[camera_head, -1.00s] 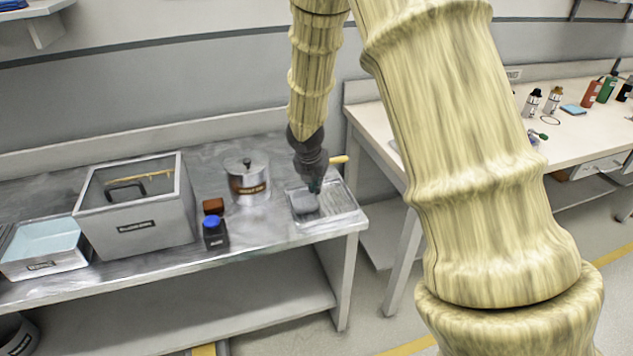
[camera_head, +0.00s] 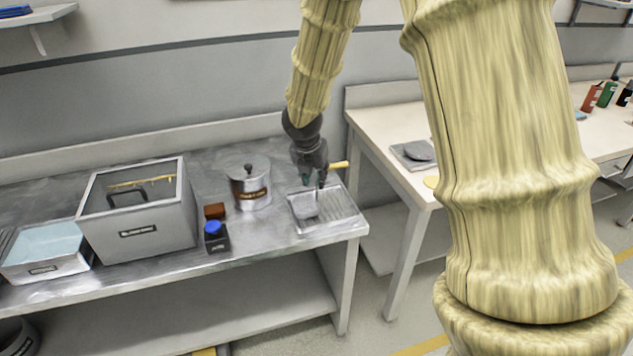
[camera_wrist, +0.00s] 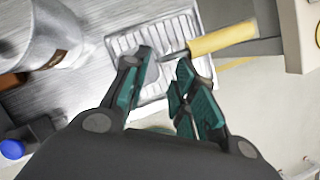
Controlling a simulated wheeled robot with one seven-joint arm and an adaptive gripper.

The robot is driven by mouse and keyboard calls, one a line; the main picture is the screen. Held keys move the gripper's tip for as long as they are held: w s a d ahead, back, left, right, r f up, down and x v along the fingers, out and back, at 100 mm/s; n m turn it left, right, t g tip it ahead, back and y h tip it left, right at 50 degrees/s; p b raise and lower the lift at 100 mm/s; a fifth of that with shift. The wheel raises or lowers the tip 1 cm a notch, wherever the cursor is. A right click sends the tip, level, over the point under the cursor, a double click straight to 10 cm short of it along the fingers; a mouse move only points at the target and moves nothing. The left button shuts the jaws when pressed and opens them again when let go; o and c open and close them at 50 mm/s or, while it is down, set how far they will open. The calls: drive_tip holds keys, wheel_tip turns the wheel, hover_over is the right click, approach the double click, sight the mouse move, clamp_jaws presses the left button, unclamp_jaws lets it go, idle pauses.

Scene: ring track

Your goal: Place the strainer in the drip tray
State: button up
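The drip tray (camera_head: 342,207) is a shallow ribbed metal tray at the right front of the metal bench; it also shows in the wrist view (camera_wrist: 179,28). The strainer (camera_head: 305,206) has a grey head that lies in the left part of the tray. Its yellow handle sticks up past the tray, and in the wrist view the strainer (camera_wrist: 222,38) points to the upper right. My gripper (camera_head: 314,185) is just above the tray and strainer. In the wrist view my gripper (camera_wrist: 165,58) is open, its fingertips apart. The fingers partly hide the strainer's head.
A metal pot (camera_head: 249,184), a small blue-capped bottle (camera_head: 215,236) and a brown block (camera_head: 214,211) stand left of the tray. A lidded grey box (camera_head: 140,232) and a water-filled basin (camera_head: 42,250) are further left. A white table (camera_head: 374,135) stands to the right, beyond a gap.

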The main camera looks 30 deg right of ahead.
drive_tip(key=shift+v, duration=2.85)
